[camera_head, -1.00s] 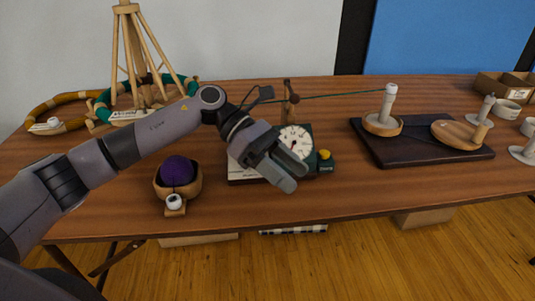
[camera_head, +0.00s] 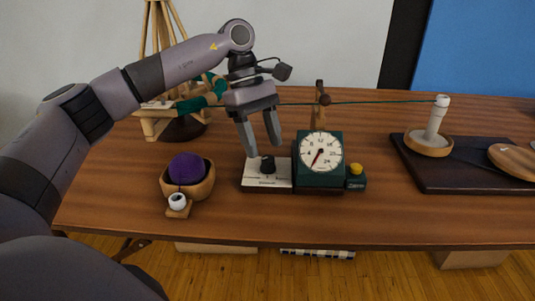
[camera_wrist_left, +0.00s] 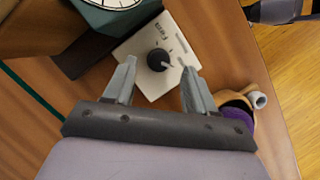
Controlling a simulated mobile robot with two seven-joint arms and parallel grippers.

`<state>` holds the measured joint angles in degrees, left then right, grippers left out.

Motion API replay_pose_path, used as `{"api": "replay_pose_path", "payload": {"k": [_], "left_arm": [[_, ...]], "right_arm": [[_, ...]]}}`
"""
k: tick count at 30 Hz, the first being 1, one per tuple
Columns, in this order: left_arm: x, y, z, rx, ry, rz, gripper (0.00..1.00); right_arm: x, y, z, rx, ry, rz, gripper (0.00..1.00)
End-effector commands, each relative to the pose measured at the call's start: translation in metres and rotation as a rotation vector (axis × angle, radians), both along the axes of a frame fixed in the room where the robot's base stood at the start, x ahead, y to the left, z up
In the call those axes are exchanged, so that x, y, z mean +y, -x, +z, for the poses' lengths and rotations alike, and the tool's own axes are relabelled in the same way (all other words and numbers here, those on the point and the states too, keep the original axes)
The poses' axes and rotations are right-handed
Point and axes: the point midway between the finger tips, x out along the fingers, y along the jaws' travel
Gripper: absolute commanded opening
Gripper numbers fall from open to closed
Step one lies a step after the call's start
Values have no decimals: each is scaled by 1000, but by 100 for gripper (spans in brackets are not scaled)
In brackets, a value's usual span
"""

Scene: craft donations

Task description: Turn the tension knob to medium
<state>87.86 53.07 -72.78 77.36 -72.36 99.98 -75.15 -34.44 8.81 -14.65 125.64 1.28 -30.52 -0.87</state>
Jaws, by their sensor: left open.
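The tension knob (camera_head: 267,164) is a small black dial on a white labelled plate (camera_head: 268,183), left of a dark green box with a round white gauge (camera_head: 320,152). In the left wrist view the knob (camera_wrist_left: 159,60) has a pale pointer mark, and the print around it is too small to read. My left gripper (camera_head: 264,150) is open, with its fingers pointing down just above and behind the knob. In the left wrist view its fingers (camera_wrist_left: 155,82) are spread, with the knob lying beyond their tips, apart from them.
A wooden bowl (camera_head: 201,188) with purple yarn (camera_head: 187,168) stands left of the plate. A yellow button (camera_head: 356,169) is right of the gauge. A green thread (camera_head: 375,102) runs behind to a white post (camera_head: 434,124) on a dark board.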

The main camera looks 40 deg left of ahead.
Motion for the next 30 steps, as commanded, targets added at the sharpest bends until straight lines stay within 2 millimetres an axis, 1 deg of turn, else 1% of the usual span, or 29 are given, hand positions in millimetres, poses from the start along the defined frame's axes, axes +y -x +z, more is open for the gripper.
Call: {"api": "replay_pose_path", "payload": {"k": [1, 6, 15, 16, 17, 18, 21, 30], "left_arm": [[-3, 1, -10, 3, -1, 0, 56], [-9, 2, -23, 0, 1, 0, 56], [-11, 3, -26, 1, 2, 1, 56], [-11, 3, -26, 0, 2, 1, 52], [-11, 3, -26, 0, 2, 1, 43], [-11, 3, -26, 0, 2, 1, 30], [-11, 3, -26, 1, 2, 1, 2], [-11, 3, -26, 1, 3, 28, 2]], "right_arm": [[1, -1, -1, -4, 0, 3, 0], [4, -2, 1, -12, -2, 10, 0], [5, -2, 2, -16, -2, 12, 0], [5, -2, 2, -16, -2, 12, 0], [5, -2, 2, -16, -2, 12, 0], [5, -2, 2, -16, -2, 12, 0], [5, -2, 2, -15, -2, 13, 0], [5, -2, 3, -16, -3, 11, 0]]}}
